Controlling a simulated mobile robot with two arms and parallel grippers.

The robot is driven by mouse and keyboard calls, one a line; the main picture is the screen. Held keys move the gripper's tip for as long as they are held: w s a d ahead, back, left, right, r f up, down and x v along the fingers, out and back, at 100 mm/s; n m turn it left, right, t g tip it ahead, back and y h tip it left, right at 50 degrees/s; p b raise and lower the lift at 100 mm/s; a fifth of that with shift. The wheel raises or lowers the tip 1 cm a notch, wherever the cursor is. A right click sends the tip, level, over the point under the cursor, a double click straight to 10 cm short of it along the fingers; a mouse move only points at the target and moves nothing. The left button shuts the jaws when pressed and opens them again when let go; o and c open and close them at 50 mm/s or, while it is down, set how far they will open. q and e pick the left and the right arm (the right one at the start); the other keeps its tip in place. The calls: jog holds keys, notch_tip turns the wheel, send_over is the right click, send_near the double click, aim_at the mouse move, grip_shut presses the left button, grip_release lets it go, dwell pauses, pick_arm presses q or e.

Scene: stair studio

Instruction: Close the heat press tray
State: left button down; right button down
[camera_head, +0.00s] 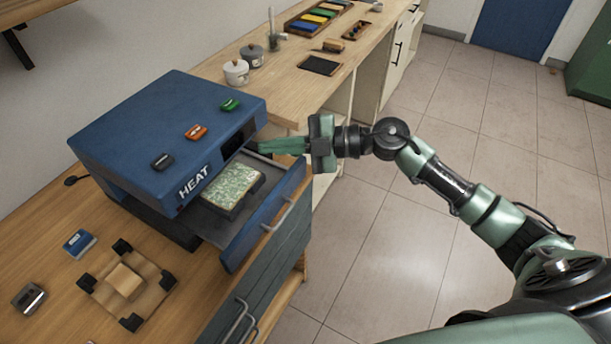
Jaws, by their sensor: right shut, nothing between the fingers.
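The blue heat press (150,140), marked HEAT, stands on the wooden counter. Its grey tray (262,226) is pulled out to the front right, with a blue front panel (268,222) and a metal handle (280,212). A block with a speckled green and white top (233,188) lies in the tray. My right gripper (262,146) is shut and empty, its green fingers pointing left near the far end of the tray front, by the press opening. I cannot tell whether it touches the tray. My left gripper is not in view.
A wooden fixture with black corners (126,284), a blue box (79,242) and a dark device (29,298) lie at lower left. Grey jars (236,72), a black pad (320,65) and a color tray (318,18) stand on the back counter. Tiled floor at right is clear.

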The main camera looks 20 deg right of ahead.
aim_at(266, 169)
jog(key=s+d+f+g+h, duration=0.1)
jog(key=d+f+g+h, duration=0.25)
jog(key=d, duration=0.45)
jog(key=s+d+f+g+h, duration=0.2)
jog(key=d+f+h, duration=0.2)
jog(key=d, duration=0.4)
jog(key=w+a+f+p, duration=0.1)
jog(key=a+f, duration=0.1)
jog(key=w+a+f+p, duration=0.1)
jog(key=w+a+f, duration=0.1)
jog(key=a+f, duration=0.1)
jog(key=w+a+f+p, duration=0.1)
jog(key=a+f+p, duration=0.1)
jog(key=a, duration=0.1)
jog(key=shift+w+f, duration=0.25)
jog(key=shift+w, duration=0.1)
jog(key=shift+a, duration=0.1)
jog(key=w+a+b, duration=0.1)
jog(key=w+a, duration=0.1)
jog(key=w+a+b, duration=0.2)
jog(key=w, duration=0.1)
jog(key=w+a+b, duration=0.1)
jog(key=w+a, duration=0.1)
jog(key=shift+w+f+b, duration=0.2)
jog(key=shift+w+b, duration=0.1)
jog(key=shift+w+r, duration=0.1)
jog(key=shift+r, duration=0.25)
